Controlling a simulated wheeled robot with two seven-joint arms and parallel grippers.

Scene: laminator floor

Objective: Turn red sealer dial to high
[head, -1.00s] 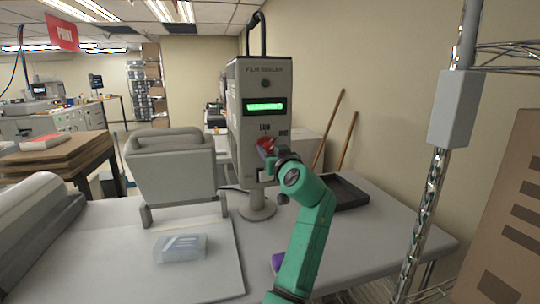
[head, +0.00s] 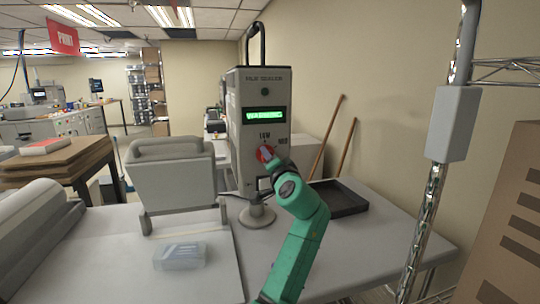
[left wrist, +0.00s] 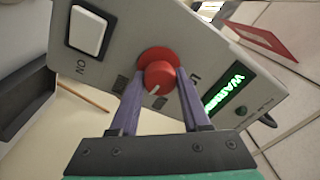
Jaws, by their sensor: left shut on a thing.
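The film sealer (head: 241,165) is a pale grey upright machine on a round foot, standing on the table. Its red dial (head: 264,153) is on the front, below the lit green screen (head: 264,115) and the LOW label. In the left wrist view the dial (left wrist: 159,79) sits between the purple fingers of my left gripper (left wrist: 161,72), which is shut on it. A short white mark on the knob points to the lower left in that view. The gripper hides part of the dial's labels. My right gripper is not in view.
A white ON switch (left wrist: 88,30) is beside the dial. A black tray (head: 340,198) lies on the table right of the sealer. A grey machine (head: 172,172) and a clear packet (head: 180,256) are to the left. A metal post (head: 425,210) stands at right.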

